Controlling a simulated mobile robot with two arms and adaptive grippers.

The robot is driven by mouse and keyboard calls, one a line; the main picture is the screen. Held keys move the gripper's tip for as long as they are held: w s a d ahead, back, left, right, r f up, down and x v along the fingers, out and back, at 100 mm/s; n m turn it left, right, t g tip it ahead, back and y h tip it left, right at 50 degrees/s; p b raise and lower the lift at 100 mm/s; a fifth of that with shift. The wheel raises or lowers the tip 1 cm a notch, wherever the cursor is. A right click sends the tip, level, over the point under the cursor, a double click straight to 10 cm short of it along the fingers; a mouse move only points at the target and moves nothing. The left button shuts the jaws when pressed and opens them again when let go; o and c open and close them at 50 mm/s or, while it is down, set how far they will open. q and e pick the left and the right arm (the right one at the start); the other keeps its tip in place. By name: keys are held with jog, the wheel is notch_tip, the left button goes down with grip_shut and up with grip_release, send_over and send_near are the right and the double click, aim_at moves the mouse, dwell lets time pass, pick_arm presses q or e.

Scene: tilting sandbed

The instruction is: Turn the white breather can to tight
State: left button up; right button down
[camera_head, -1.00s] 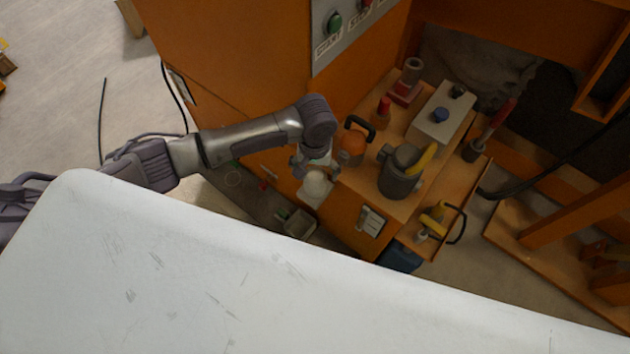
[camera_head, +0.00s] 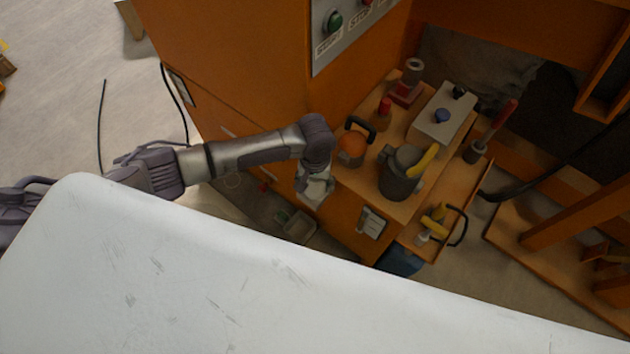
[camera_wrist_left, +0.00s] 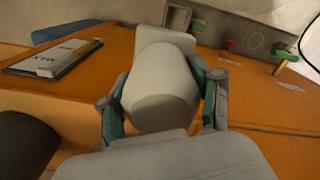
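The white breather can (camera_wrist_left: 160,88) fills the middle of the left wrist view, its rounded body between my left gripper's (camera_wrist_left: 163,85) two green-padded fingers. The pads lie against both its sides, so the gripper looks shut on it. In the head view my left gripper (camera_head: 315,180) is at the can, beside the front of the orange bench (camera_head: 348,205); the can (camera_head: 314,191) is mostly covered by the gripper there. I cannot read any tight mark. My right gripper is not in view.
A grey jug (camera_head: 396,178) and an orange round container (camera_head: 351,148) stand on the bench close to the gripper. A labelled plate (camera_head: 372,223) is on the front. A white surface (camera_head: 250,290) covers the foreground. A small tray (camera_head: 297,229) lies below.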

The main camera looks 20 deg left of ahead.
pick_arm(q)
jog(key=shift+c, duration=1)
jog(key=shift+r+m+p, duration=0.25)
jog(key=shift+m+p, duration=0.05)
jog(key=shift+p, duration=0.45)
jog(key=shift+f+m, duration=0.25)
jog(key=shift+m, duration=0.05)
jog(key=o, duration=1.1)
jog(key=shift+o, duration=0.2)
jog(key=shift+r, duration=0.25)
notch_tip(320, 180, up, 12)
jog(key=shift+f, duration=0.2)
